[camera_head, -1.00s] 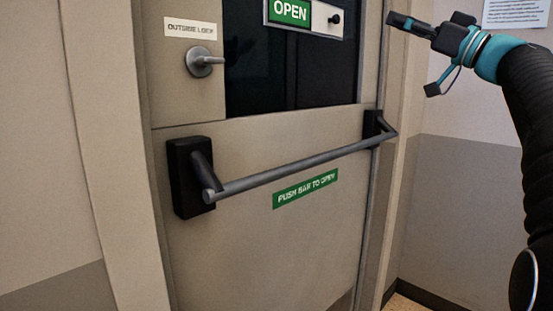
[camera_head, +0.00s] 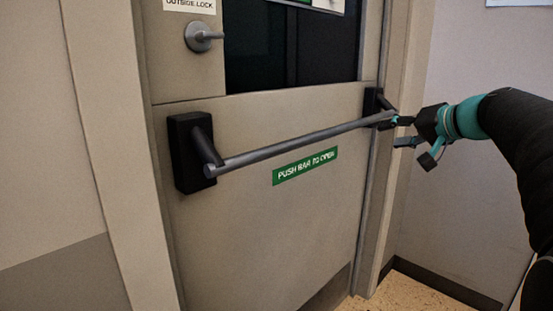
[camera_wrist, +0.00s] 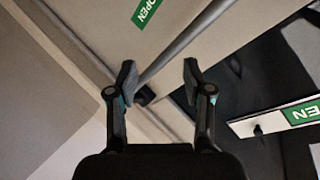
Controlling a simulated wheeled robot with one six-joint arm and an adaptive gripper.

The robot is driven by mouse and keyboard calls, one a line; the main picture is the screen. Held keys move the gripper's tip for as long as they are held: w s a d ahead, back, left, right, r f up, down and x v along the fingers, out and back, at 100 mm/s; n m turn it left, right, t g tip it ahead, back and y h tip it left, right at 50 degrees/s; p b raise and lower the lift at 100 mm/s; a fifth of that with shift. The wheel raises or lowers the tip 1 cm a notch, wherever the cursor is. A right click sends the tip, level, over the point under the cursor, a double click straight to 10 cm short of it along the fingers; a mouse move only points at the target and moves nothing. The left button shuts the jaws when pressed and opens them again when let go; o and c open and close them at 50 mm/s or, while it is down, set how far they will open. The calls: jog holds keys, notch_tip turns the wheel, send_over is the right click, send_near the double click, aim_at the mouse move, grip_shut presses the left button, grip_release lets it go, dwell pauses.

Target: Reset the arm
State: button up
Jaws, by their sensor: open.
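My gripper (camera_head: 401,131) is at the right end of the door's push bar (camera_head: 290,148) in the head view. Its two fingers are apart, one above the other, and point left toward the bar. In the wrist view my gripper (camera_wrist: 159,77) is open with nothing held between its fingers. The grey bar (camera_wrist: 182,45) runs up and away beyond the gap between the fingertips. Whether a finger touches the bar I cannot tell.
The beige door (camera_head: 270,235) appears shut. A wall (camera_head: 465,210) stands close at the right. Speckled floor (camera_head: 415,291) shows below.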

jog(key=s+a+f+m+g+h, duration=0.1)
jog(key=s+a+f+g+h, duration=0.15)
jog(key=s+f, duration=0.7)
jog(key=s+a+f+g+h, duration=0.2)
jog(key=s+a+f+g, duration=0.15)
jog(key=s+f, duration=0.6)
jog(key=s+a+f+n+h, duration=0.1)
jog(key=s+a+f+n, duration=0.1)
jog(key=s+f, duration=0.2)
jog(key=s+a+f+n+h, duration=0.1)
jog(key=s+a+f+n, duration=0.1)
jog(key=s, duration=0.6)
jog(key=shift+s+a+f, duration=0.3)
jog(key=shift+a+f, duration=0.2)
jog(key=shift+f, duration=0.35)
jog(key=shift+c, duration=1.4)
jog(key=shift+a+n, duration=0.15)
jog(key=shift+n, duration=0.15)
